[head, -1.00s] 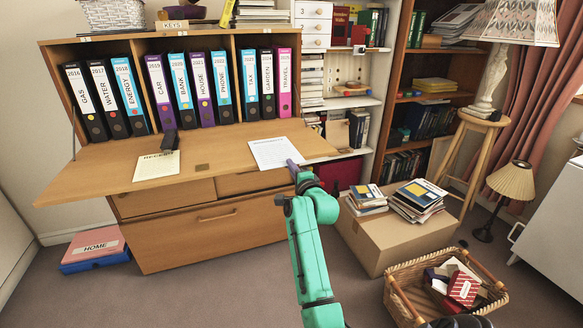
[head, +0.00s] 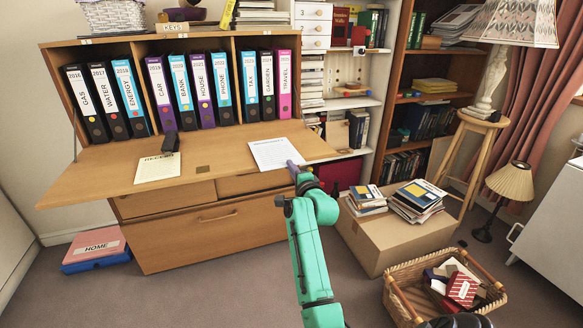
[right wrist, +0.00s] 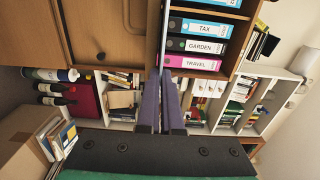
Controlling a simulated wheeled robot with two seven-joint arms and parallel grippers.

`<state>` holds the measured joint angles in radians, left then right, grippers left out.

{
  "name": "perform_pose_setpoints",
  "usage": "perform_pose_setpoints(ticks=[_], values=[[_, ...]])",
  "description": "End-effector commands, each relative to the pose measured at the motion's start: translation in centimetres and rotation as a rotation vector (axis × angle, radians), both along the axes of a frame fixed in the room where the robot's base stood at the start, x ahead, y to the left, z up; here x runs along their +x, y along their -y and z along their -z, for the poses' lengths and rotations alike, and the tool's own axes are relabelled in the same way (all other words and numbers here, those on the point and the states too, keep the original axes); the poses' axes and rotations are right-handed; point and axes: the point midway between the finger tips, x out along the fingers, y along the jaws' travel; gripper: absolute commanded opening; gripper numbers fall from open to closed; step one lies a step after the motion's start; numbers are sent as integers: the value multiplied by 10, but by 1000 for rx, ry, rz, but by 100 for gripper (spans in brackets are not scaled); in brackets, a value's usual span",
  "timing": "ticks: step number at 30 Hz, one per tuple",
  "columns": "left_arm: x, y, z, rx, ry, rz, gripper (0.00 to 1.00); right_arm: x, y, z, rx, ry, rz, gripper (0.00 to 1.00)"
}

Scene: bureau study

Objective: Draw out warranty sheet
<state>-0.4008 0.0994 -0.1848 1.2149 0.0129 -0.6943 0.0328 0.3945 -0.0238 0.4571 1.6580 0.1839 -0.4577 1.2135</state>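The white printed sheet, which I take as the warranty sheet (head: 272,152), lies flat on the lowered wooden desk flap (head: 222,155). Its near edge reaches the flap's front edge; its print is too small to read. My right gripper (head: 292,165) is at that near edge, towards the sheet's right corner. In the right wrist view the two purple fingers (right wrist: 161,90) are close together, in line with the flap's thin edge, and appear shut on the sheet's edge. The sheet itself is barely visible there.
A cream sheet (head: 157,167) lies left on the flap, with a black object (head: 170,142) at its back edge. Several labelled binders (head: 205,90) stand behind. A cardboard box (head: 385,238) with books and a wicker basket (head: 408,300) stand at right.

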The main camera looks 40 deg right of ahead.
Motion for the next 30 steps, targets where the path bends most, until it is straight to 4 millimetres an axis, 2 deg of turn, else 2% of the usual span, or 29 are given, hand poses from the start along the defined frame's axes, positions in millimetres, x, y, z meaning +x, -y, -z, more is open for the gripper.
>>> perform_pose_setpoints(ticks=[30], values=[[0,0,-45,1,1,0,0,-55,-20,-4,2,0,-1,0]])
